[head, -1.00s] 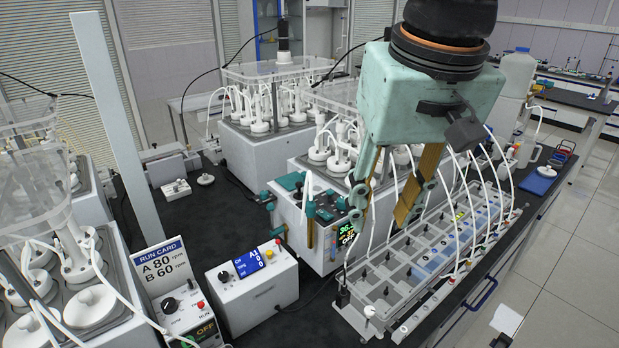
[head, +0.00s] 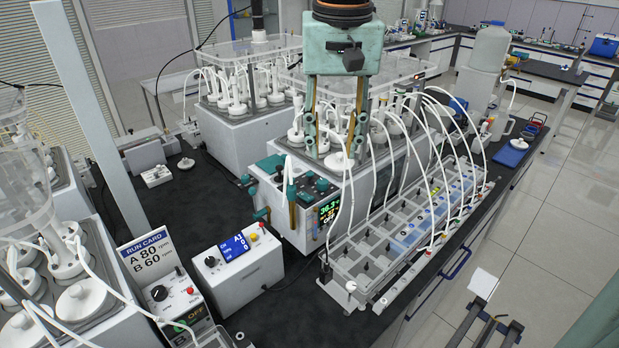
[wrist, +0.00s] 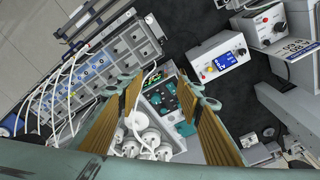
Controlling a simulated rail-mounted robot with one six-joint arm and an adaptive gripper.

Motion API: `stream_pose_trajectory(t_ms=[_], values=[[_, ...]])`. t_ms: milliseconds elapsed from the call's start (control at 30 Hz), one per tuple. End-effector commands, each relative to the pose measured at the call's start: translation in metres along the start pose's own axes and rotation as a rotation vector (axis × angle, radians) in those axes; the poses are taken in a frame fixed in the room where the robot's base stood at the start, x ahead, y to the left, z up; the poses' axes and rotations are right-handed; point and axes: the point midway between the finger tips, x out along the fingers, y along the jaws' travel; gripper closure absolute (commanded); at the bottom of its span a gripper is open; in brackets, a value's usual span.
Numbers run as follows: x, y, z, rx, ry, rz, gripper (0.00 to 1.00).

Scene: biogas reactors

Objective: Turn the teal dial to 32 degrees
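A white heater box (head: 293,229) with a lit display (head: 329,212) stands in mid-table. I cannot tell which is the teal dial, and no angle marking is readable. My gripper (head: 333,157) points down over the back of the box's top. Its fingers are apart and nothing shows held between them. In the wrist view, my gripper (wrist: 168,92) straddles the box top, apparently above it.
A rack of grey compartments (head: 345,268) with white tubes stands right of the box. White-capped vessels (head: 340,160) stand close behind it. A white controller (head: 238,268) and a run card (head: 152,254) stand front left.

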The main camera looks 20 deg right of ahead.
Motion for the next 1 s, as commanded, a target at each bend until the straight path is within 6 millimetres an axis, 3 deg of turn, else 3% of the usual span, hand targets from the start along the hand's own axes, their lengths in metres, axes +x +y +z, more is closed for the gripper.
stream_pose_trajectory(t_ms=[500,1000], values=[[0.031,-0.008,-0.077,0.092,-0.065,0.031,0.67],[0.073,-0.013,-0.140,0.175,-0.118,0.061,0.67]])
